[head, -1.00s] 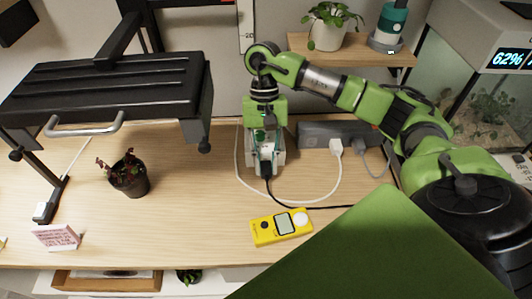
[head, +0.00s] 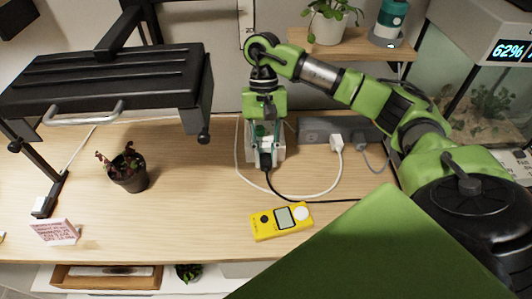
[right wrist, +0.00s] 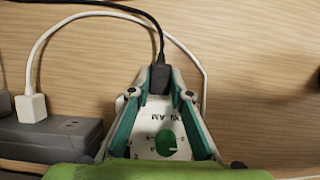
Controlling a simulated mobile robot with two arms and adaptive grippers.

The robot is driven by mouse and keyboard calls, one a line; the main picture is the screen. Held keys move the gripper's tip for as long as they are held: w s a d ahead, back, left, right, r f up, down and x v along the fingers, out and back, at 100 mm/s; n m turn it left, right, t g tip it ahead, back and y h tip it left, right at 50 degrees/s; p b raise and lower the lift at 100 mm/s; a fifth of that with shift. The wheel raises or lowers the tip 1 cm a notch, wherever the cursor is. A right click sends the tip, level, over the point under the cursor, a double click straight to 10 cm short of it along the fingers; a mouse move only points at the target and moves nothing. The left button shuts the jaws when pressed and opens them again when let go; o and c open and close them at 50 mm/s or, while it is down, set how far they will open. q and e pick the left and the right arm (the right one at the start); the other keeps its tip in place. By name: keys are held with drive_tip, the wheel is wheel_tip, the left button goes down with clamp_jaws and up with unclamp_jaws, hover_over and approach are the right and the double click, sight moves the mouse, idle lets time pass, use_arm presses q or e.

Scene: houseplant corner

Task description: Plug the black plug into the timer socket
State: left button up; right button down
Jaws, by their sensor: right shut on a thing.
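The black plug (right wrist: 160,78) sits between the fingertips of my right gripper (right wrist: 160,82), which is shut on it. Its black cord leads away from the timer. In the head view the right gripper (head: 265,150) points down at the desk, with the plug (head: 266,161) at its fingertips. The timer (right wrist: 165,146), a pale box with a green dial and printed letters, lies between and beneath the fingers in the right wrist view. In the head view the gripper mostly covers the timer. I cannot tell whether the plug's pins are in the socket. My left gripper is not in view.
A grey power strip (head: 318,131) with a white plug (head: 336,140) lies right of the gripper. A white cable loops around the timer. A yellow meter (head: 283,221) lies in front. A potted plant (head: 128,174) and black lamp (head: 110,85) are left. Bare desk lies between.

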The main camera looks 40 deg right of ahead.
drive_tip(key=shift+w+d+r, duration=0.25)
drive_tip(key=shift+w+r, duration=0.05)
drive_tip(key=shift+s+a+f, duration=0.25)
drive_tip(key=shift+s+a, duration=0.05)
drive_tip(key=shift+s, duration=0.05)
idle(0.3)
drive_tip(key=shift+s+f, duration=0.15)
drive_tip(key=shift+f, duration=0.05)
idle(0.3)
drive_tip(key=shift+f+b, duration=0.1)
drive_tip(key=shift+b, duration=0.4)
drive_tip(key=shift+b, duration=0.35)
idle(0.8)
drive_tip(key=shift+b, duration=0.35)
drive_tip(key=shift+w+d+r+b, duration=0.2)
drive_tip(key=shift+w+r+b, duration=0.15)
drive_tip(key=shift+b, duration=0.1)
idle(0.8)
